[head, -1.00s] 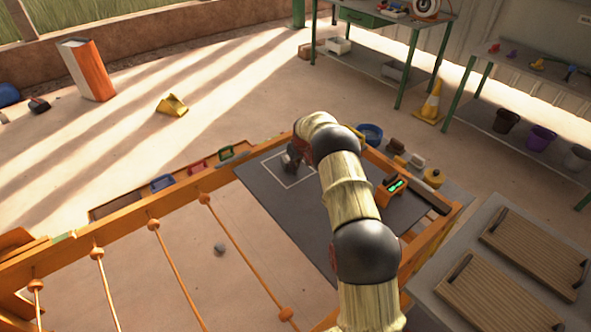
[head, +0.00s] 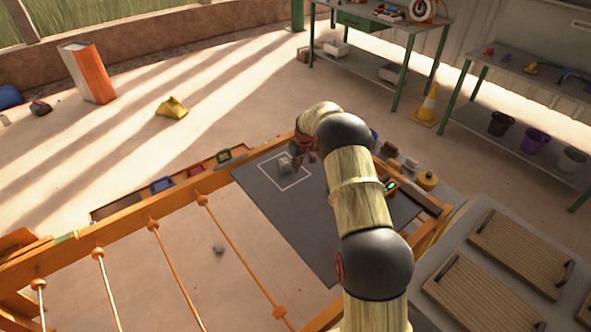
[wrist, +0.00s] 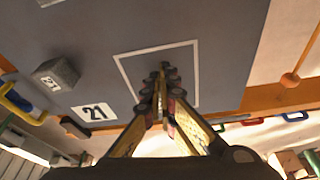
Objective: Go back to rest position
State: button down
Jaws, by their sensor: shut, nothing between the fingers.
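My gripper (wrist: 165,72) is shut and empty in the wrist view, its fingertips over the white square outline (wrist: 121,72) on the dark mat. In the head view my gripper (head: 300,156) hangs at the far end of my bent arm, over the mat (head: 290,235). A grey block (wrist: 56,73) marked 21 sits on the mat, left of the fingers and apart from them, near a white label 21 (wrist: 95,112). A small pale grey shape shows inside the outline in the head view; I cannot tell whether it is a fingertip or a block.
An orange frame with beaded ropes (head: 152,224) borders the mat at left. Coloured trays (head: 162,185) lie beyond it. A green-lit device (head: 390,185) and a yellow round item (head: 427,181) are right of my arm. Wooden boards (head: 519,245) lie at the right.

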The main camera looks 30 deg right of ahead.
jog(key=shift+s+r, duration=0.25)
jog(key=shift+r, duration=0.45)
jog(key=s+a+f+m+g, duration=0.2)
jog(key=s+a, duration=0.2)
jog(key=s, duration=0.6)
jog(key=s+a+r+t, duration=0.1)
jog(key=s+a+r, duration=0.6)
jog(key=s+r, duration=0.4)
jog(key=s+a+r+n+t, duration=0.1)
jog(key=s+a+r, duration=0.7)
jog(key=s, duration=0.6)
jog(key=s+a+r+n+t, duration=0.1)
jog(key=s+a+r+t, duration=0.1)
jog(key=s+a+r, duration=0.6)
jog(key=s+v, duration=0.1)
jog(key=v, duration=0.6)
jog(key=shift+s+f, duration=0.15)
jog(key=shift+f, duration=0.1)
